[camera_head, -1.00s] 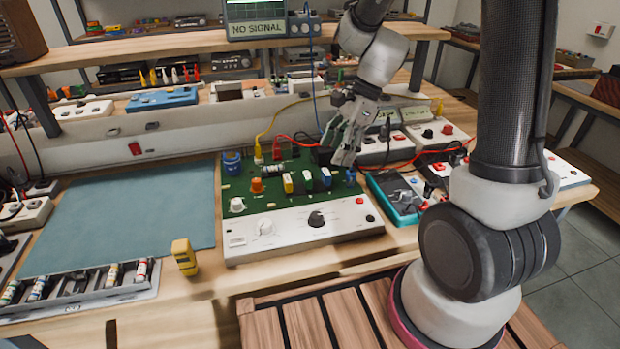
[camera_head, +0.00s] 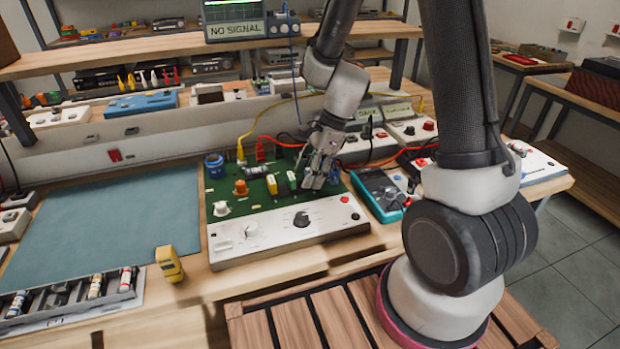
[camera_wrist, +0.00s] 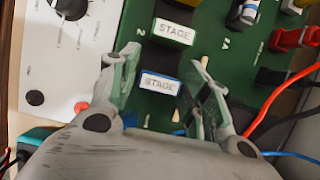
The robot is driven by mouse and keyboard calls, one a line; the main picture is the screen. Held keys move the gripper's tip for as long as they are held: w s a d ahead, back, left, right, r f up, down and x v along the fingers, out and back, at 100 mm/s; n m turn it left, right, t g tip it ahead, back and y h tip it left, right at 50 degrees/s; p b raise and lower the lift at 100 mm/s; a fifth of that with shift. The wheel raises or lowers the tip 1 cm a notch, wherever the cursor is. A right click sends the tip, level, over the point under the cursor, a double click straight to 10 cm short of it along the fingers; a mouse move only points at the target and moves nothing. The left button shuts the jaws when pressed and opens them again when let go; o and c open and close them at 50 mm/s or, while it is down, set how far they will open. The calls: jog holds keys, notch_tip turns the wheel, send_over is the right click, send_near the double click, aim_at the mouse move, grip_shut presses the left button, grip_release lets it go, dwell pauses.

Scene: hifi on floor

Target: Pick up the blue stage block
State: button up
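The blue stage block (camera_wrist: 160,84) has a white top label reading STAGE and a blue edge. It stands upright on the green circuit board (camera_wrist: 135,112). In the wrist view it lies between the two fingers of my gripper (camera_wrist: 165,78), which are apart. A gap shows between the block and each finger. In the head view my gripper (camera_head: 318,178) is down over the right part of the board and hides most of the block. A second block labelled STAGE (camera_wrist: 174,31) stands beside it on the board.
A white control panel (camera_head: 285,228) with knobs fronts the board. A teal multimeter (camera_head: 382,195) is to its right, with red and black cables nearby. The blue mat (camera_head: 110,225) is clear.

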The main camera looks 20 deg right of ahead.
jog(key=c, duration=0.5)
jog(key=shift+o, duration=0.2)
notch_tip(320, 180, up, 10)
jog(key=o, duration=0.4)
jog(key=c, duration=0.5)
jog(key=shift+r, duration=0.1)
notch_tip(320, 180, up, 7)
jog(key=shift+r, duration=0.15)
dwell(0.4)
